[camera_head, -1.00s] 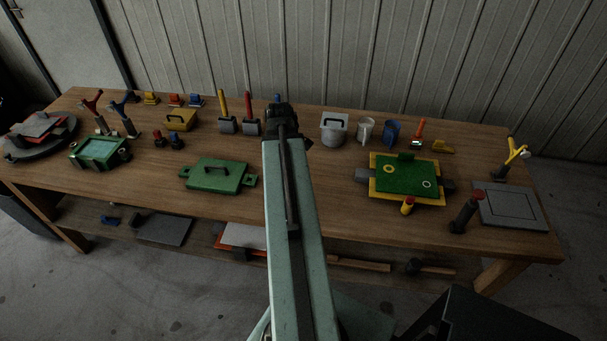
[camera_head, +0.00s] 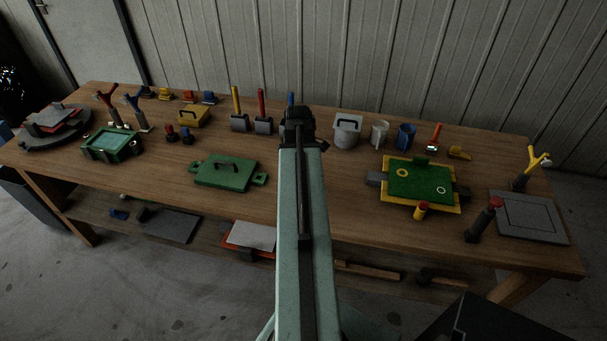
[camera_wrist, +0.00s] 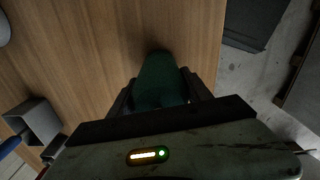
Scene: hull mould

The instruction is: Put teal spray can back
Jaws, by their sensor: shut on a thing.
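In the wrist view my gripper (camera_wrist: 162,98) is shut on a dark teal-green cylinder, the teal spray can (camera_wrist: 158,72). Its rounded end points away from the jaws, over the bare wooden bench. Whether it touches the bench I cannot tell. In the head view my arm points to the back middle of the bench, and the dark wrist end of my gripper (camera_head: 298,122) hides the jaws and the can. No marked place for the can is plain in either view.
A green lidded mould (camera_head: 226,174) lies left. A grey bucket (camera_head: 346,132), white cup (camera_head: 379,134), blue cup (camera_head: 405,136) and green-and-yellow board (camera_head: 420,181) stand right. A blue-handled tool in a grey holder (camera_wrist: 38,119) is near my gripper.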

